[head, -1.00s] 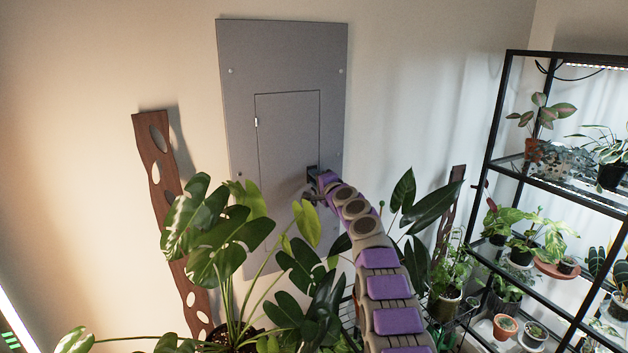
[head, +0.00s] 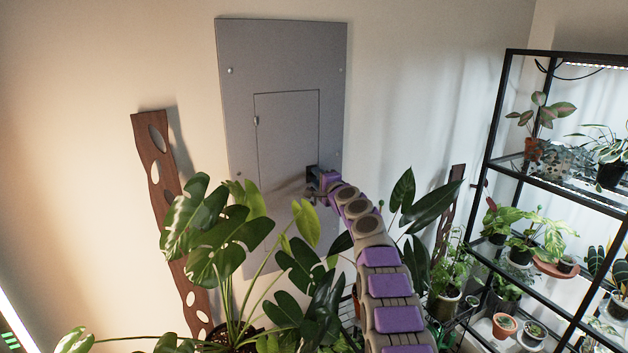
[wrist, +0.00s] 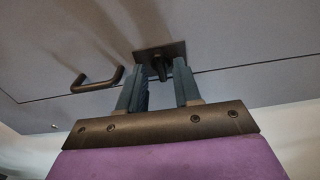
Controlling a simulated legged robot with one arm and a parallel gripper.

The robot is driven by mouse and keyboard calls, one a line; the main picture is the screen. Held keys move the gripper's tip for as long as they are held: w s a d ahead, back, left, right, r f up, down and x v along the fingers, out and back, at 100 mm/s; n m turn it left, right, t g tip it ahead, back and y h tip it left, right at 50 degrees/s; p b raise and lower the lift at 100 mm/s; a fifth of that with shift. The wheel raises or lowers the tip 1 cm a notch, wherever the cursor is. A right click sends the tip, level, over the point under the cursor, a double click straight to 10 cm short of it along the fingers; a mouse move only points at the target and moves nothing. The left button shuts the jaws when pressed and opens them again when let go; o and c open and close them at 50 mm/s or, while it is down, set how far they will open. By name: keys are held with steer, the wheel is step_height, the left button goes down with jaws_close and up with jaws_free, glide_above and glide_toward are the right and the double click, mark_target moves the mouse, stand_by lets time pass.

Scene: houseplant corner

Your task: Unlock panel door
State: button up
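The grey panel (head: 235,100) on the wall has a smaller door (head: 287,135), which sits flush in it and looks closed. My gripper (head: 312,180) is at the door's lower right edge. In the wrist view, a dark latch plate (wrist: 176,49) with a small turn knob (wrist: 160,68) lies just ahead of my gripper (wrist: 161,72). The two fingers stand apart, one on each side of the knob. Contact with the knob cannot be made out. A dark bar handle (wrist: 98,85) is left of the fingers.
A large leafy plant (head: 215,240) stands in front of the panel's lower part, close to my arm. A wooden strip with holes (head: 160,180) leans at the left. A black shelf (head: 492,130) with potted plants stands at the right.

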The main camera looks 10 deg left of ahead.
mark_target(315, 177)
steer(key=shift+s, duration=0.1)
steer(key=shift+a, duration=0.1)
steer(key=b+v, duration=0.4)
steer(key=b, duration=0.3)
steer(key=shift+s+b, duration=0.1)
steer(key=shift+b, duration=0.3)
steer(key=b+v, duration=0.5)
steer(key=v, duration=0.8)
steer(key=shift+d+b, duration=0.25)
steer(key=shift+b, duration=0.1)
